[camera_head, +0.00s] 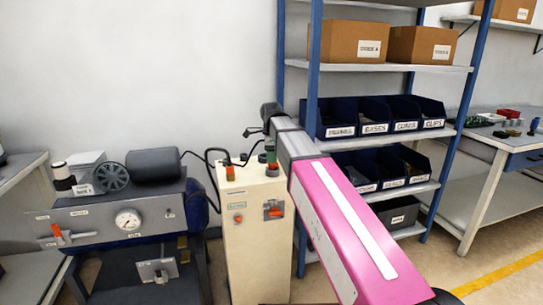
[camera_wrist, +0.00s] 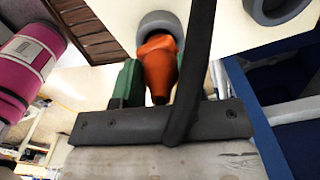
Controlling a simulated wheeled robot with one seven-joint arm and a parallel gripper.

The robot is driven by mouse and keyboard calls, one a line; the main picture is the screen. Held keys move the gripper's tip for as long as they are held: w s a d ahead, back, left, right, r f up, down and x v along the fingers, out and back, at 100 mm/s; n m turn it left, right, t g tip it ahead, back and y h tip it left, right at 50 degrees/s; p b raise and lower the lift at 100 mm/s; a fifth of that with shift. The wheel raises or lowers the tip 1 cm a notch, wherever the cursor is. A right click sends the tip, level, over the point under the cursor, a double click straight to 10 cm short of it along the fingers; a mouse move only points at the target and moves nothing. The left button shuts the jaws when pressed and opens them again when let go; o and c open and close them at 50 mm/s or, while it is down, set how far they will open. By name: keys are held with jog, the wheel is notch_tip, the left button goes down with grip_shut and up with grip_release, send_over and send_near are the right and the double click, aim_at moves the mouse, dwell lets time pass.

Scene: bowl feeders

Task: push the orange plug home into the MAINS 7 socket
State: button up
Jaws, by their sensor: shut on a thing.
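The orange plug (camera_wrist: 159,66) is held between the green fingers of my gripper (camera_wrist: 155,82) in the wrist view. Its front end is at the grey ring of a socket (camera_wrist: 160,22) and appears to enter it. How deep it sits cannot be told. A black cable crosses in front and hides most of the right finger. In the head view my gripper (camera_head: 266,160) is over the top of the cream cabinet (camera_head: 248,245), with the plug (camera_head: 271,170) small beneath it. No MAINS 7 label is readable.
A second grey ring (camera_wrist: 278,8) is beside the socket. Another orange piece (camera_head: 230,173) with a black cable stands on the cabinet's left side. A machine with a motor (camera_head: 152,165) and gauge is on the left; a blue shelf rack (camera_head: 313,75) stands behind my arm.

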jog(key=shift+f, duration=0.7)
dwell(0.3)
jog(key=o, duration=1.3)
jog(key=shift+r, duration=0.1)
jog(key=shift+r, duration=3.55)
jog(key=shift+r, duration=0.1)
jog(key=shift+r, duration=1.9)
